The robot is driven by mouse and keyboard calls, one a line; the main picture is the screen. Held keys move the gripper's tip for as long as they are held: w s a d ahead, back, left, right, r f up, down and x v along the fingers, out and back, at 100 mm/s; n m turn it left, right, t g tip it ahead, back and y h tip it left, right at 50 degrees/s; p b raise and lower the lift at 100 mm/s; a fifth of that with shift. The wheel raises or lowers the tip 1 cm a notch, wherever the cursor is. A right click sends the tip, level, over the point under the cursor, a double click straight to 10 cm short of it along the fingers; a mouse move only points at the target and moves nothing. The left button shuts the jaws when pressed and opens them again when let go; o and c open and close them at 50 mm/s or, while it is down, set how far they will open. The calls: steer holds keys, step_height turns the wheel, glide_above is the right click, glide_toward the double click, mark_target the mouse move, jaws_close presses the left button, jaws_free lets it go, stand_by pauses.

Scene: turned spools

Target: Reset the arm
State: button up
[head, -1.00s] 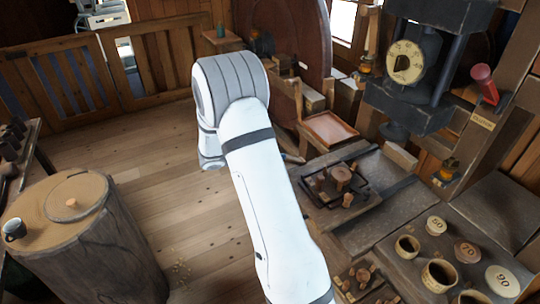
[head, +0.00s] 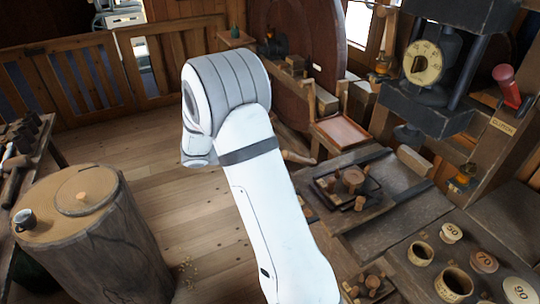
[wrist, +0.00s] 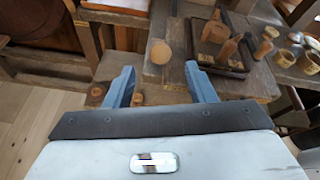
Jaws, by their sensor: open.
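My arm (head: 252,180) rises through the middle of the head view, bent over at its top; my gripper is hidden there. In the wrist view my gripper (wrist: 161,72) shows two blue fingers spread apart, with nothing held between them. A turned wooden piece with a pale round end (wrist: 161,52) lies beyond the fingertips, apart from them. A dark tray (wrist: 236,70) with several turned wooden pieces is ahead to the right, and the tray also shows in the head view (head: 322,199).
A workbench (head: 385,240) with pots (head: 420,254) and numbered discs (head: 484,261) fills the right. A press with a dial (head: 422,62) stands behind it. Floor (head: 165,190) is open between.

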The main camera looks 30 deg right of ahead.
stand_by(0.4)
steer(key=s+a+r+m+t+y, duration=0.1)
steer(key=s+a+r+m+y, duration=0.2)
steer(key=s+m, duration=0.4)
steer(key=s+a+r+m+t+y, duration=0.1)
steer(key=s+a+r+m+y, duration=0.2)
steer(key=s+a+m+y, duration=0.3)
steer(key=s+a+r+m+t+y, duration=0.1)
steer(key=s+a+r+m+y, duration=0.2)
steer(key=s+m, duration=0.5)
steer(key=s+a+y, duration=0.1)
steer(key=s, duration=0.4)
steer(key=shift+a+r+y, duration=0.2)
steer(key=shift+r+y, duration=0.05)
steer(key=shift+y, duration=0.15)
